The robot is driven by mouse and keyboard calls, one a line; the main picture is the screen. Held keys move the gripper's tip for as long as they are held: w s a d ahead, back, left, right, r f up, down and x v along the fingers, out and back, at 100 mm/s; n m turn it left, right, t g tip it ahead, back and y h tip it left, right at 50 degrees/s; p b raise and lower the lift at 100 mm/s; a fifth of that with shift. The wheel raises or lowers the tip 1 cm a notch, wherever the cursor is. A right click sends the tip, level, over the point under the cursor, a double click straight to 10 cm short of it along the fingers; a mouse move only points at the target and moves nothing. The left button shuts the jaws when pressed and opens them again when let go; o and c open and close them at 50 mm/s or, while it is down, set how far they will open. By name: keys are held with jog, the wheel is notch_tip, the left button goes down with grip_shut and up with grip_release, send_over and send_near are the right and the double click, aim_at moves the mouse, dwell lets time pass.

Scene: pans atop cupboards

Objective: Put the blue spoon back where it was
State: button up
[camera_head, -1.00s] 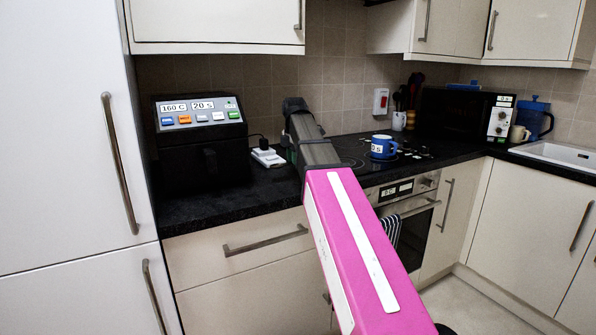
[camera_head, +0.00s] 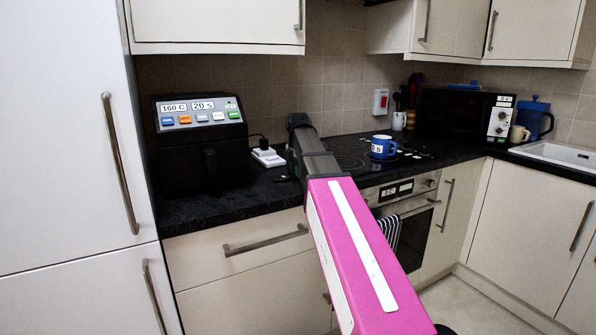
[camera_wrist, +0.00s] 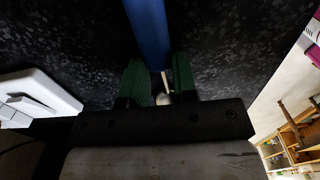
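The blue spoon (camera_wrist: 148,35) shows in the wrist view as a smooth blue length running from the top edge down between my green fingers. My gripper (camera_wrist: 160,80) has a finger on either side of it, and the blue part fills the gap between them. A small pale piece shows lower down between the fingers; I cannot tell what it is. Dark speckled worktop lies behind the spoon; I cannot tell whether the spoon touches it. In the head view my arm hides the fingers and most of the spoon.
The black worktop (camera_head: 235,205) has a black fryer (camera_head: 203,145) at left and a white socket block (camera_head: 268,157) close to my gripper. A wall cupboard (camera_head: 215,22) hangs above.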

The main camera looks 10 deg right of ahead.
jog(key=o, duration=0.4)
jog(key=shift+r, duration=0.1)
notch_tip(320, 180, up, 12)
jog(key=shift+r, duration=0.1)
dwell(0.4)
jog(key=shift+s+a, duration=0.1)
